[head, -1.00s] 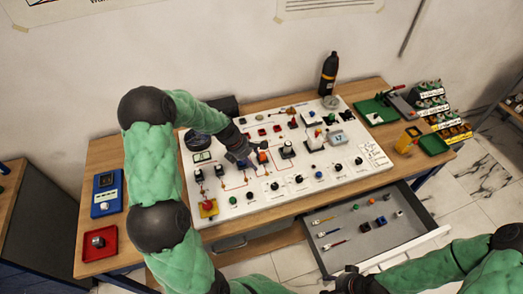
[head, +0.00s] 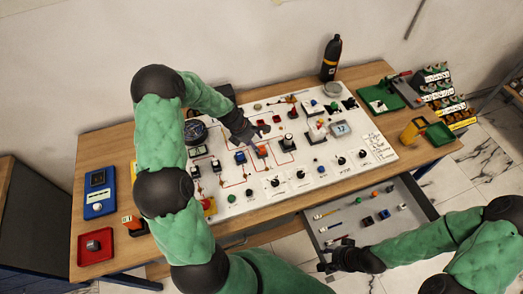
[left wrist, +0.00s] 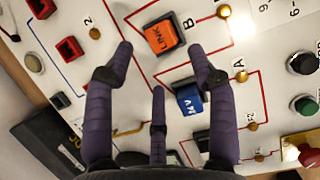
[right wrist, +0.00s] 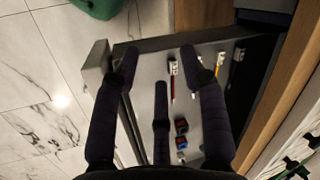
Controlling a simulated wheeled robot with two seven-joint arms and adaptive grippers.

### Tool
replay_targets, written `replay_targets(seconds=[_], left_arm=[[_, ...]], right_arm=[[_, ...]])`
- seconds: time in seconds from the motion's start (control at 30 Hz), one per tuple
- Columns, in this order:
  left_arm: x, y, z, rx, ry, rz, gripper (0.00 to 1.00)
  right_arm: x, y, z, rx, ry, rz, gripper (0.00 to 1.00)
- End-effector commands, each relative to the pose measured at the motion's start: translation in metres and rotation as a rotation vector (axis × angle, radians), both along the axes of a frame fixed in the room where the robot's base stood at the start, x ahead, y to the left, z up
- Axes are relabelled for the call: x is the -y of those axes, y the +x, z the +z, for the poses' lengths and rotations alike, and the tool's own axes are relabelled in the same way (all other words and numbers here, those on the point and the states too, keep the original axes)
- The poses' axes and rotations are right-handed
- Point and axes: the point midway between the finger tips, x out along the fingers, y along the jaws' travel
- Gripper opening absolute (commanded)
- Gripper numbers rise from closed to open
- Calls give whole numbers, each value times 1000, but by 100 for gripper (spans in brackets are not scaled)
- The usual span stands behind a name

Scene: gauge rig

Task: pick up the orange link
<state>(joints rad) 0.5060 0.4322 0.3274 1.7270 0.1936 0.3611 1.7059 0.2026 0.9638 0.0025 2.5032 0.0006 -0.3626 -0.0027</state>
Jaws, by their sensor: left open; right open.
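The orange link (head: 262,151) is a small block seated on the white panel (head: 235,207), beside a blue block (head: 240,157). In the left wrist view the link (left wrist: 161,36), marked LINK, lies ahead between the spread fingertips of my left gripper (left wrist: 161,48), with nothing held. In the head view my left gripper (head: 256,130) is above the panel, just beyond the link. The blue block (left wrist: 189,99), marked 24V, sits nearer the palm. My right gripper (head: 338,260) is open and empty at the near left corner of the open drawer (head: 405,222); it also shows in the right wrist view (right wrist: 160,55).
Switches, knobs and red blocks crowd the panel around the link. The drawer holds several small tools and blocks. A black bottle (head: 331,58) stands behind the panel. A red tray (head: 95,246) and a blue device (head: 99,193) are on the table's left; a green tray (head: 438,134) is right.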

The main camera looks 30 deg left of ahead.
Motion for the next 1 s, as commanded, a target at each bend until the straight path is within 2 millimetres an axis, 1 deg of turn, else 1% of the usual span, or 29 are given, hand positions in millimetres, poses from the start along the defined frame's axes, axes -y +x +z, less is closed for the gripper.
replay_targets(seconds=[0.13, 0.27, 0.4, 0.5, 0.7, 0.73, 0.77, 0.8, 0.87, 0.9, 1.0], left_arm=[[7, 5, -11, -1, -1, -3, 57], [16, 12, -27, -1, -2, -3, 57], [19, 16, -42, -2, -1, 0, 57], [20, 18, -45, 1, 1, 0, 57], [20, 18, -45, 1, 1, 0, 57], [20, 18, -45, 1, 1, 0, 54], [20, 18, -45, 1, 1, 0, 46], [20, 18, -45, 1, 1, 0, 34], [20, 18, -45, 0, 0, 0, 17], [20, 18, -45, 0, 0, 0, 11], [21, 18, -45, -1, -1, 0, 11]], right_arm=[[0, 0, 0, 0, 0, 0, 43], [0, 0, -1, 0, 0, 0, 43], [0, 0, -3, 0, 0, 0, 43], [0, 0, -3, 0, 0, 0, 43], [0, 0, -3, 0, 0, 0, 43], [0, 0, -3, 0, 0, 0, 43], [0, 0, -3, 0, 0, 0, 43], [0, 0, -3, 0, 0, 0, 43], [0, 0, -3, 0, 0, 0, 43], [0, 0, -3, 0, 0, 0, 43], [0, 0, -3, 0, 0, 0, 43]])
